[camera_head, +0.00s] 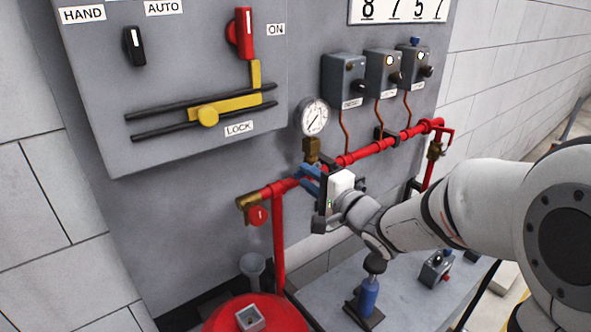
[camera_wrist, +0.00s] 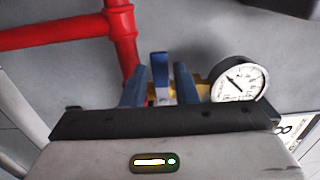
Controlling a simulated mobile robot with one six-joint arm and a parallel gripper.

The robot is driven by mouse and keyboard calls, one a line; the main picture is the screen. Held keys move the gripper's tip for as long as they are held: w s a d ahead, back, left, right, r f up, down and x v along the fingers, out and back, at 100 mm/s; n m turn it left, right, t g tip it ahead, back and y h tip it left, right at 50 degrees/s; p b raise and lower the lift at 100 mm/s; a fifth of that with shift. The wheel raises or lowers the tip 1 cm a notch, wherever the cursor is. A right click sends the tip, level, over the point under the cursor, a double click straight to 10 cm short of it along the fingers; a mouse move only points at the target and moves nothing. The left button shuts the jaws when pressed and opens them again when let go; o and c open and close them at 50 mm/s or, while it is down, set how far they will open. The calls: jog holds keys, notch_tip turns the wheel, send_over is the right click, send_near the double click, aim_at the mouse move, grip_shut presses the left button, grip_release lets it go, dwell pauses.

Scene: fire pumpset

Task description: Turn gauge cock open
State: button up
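The gauge cock's blue lever (camera_wrist: 159,66) stands between the two blue-grey fingers of my gripper (camera_wrist: 161,72) in the wrist view. Small gaps show on both sides of the lever, so the gripper looks open around it rather than clamped. Yellow brass of the cock shows behind the fingers. The white round pressure gauge (camera_wrist: 238,82) is just right of the fingers. In the head view the gauge (camera_head: 313,117) sits above a brass fitting (camera_head: 311,150), and my gripper (camera_head: 309,180) reaches the red pipe just below it. The lever is hard to separate from the fingers there.
A red pipe (camera_head: 362,152) runs across the panel; it also shows in the wrist view (camera_wrist: 50,35). Grey switch boxes (camera_head: 344,80) are right of the gauge. A control panel (camera_head: 180,60) is upper left. A blue-bodied item (camera_head: 369,295) stands on the bench below my arm.

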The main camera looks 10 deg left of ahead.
aim_at(303, 174)
jog(key=x, duration=0.4)
jog(key=shift+w+a, duration=0.25)
jog(key=shift+a, duration=0.05)
grip_shut()
